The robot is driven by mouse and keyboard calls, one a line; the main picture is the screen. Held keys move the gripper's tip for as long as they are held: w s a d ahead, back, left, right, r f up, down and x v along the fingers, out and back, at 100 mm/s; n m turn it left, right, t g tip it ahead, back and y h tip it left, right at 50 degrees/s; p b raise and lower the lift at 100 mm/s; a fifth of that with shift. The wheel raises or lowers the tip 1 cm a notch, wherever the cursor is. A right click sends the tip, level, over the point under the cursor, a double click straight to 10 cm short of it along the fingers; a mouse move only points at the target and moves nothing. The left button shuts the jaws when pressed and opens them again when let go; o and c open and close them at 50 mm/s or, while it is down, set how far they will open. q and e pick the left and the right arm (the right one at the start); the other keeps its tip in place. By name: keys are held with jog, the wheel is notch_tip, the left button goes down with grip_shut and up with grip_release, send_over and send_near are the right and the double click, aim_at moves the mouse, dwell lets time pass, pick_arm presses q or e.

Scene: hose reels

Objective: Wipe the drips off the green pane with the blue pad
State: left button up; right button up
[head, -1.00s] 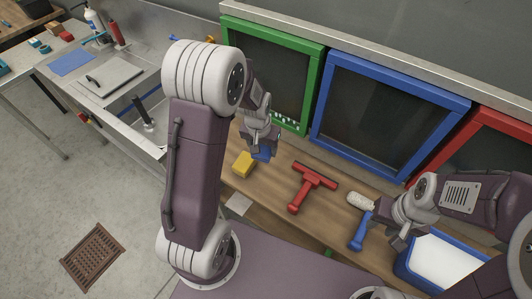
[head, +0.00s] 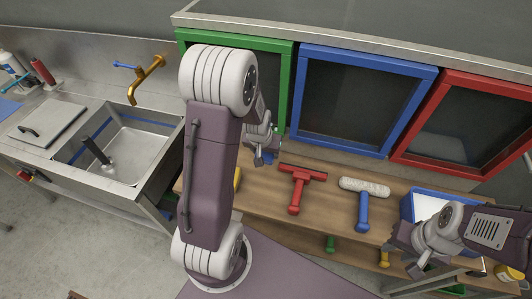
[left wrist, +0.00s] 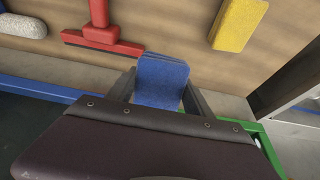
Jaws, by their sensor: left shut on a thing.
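The green pane (head: 284,60) stands upright at the back of the bench in the head view. My left arm covers much of its glass, and I cannot make out the drips there. My left gripper (head: 265,158) is low in front of the pane's lower right part. In the left wrist view the gripper (left wrist: 160,90) is shut on the blue pad (left wrist: 162,80), which sticks out past the fingers above the bench. The pane's green frame (left wrist: 262,138) shows at lower right there. My right gripper (head: 405,262) is at the bench's front right; its fingers are unclear.
A red squeegee (head: 298,185) and a blue-handled roller (head: 363,200) lie on the bench. A yellow sponge (left wrist: 236,22) lies near the pad. Blue (head: 365,102) and red (head: 462,120) panes stand to the right. A blue tray (head: 408,208) is partly behind my right arm. A sink (head: 125,155) is left.

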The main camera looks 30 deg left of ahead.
pick_arm(q)
jog(key=w, duration=0.2)
jog(key=w+a, duration=0.1)
jog(key=w, duration=0.1)
jog(key=shift+w+a, duration=0.1)
jog(key=shift+w, duration=0.1)
jog(key=shift+w+a+p, duration=0.1)
jog(key=shift+w+p, duration=0.25)
jog(key=shift+w, duration=0.15)
dwell(0.8)
jog(key=shift+s+a, duration=0.1)
jog(key=shift+a, duration=0.25)
jog(key=shift+s+a+f+b, duration=0.1)
jog(key=shift+s+a+b, duration=0.1)
jog(key=shift+a+b, duration=0.5)
jog(key=shift+s+a+b, duration=0.25)
jog(key=shift+a+b, duration=0.2)
jog(key=shift+a, duration=0.75)
jog(key=shift+s+a+b, duration=0.25)
jog(key=shift+a+b, duration=0.2)
jog(key=shift+a, duration=0.7)
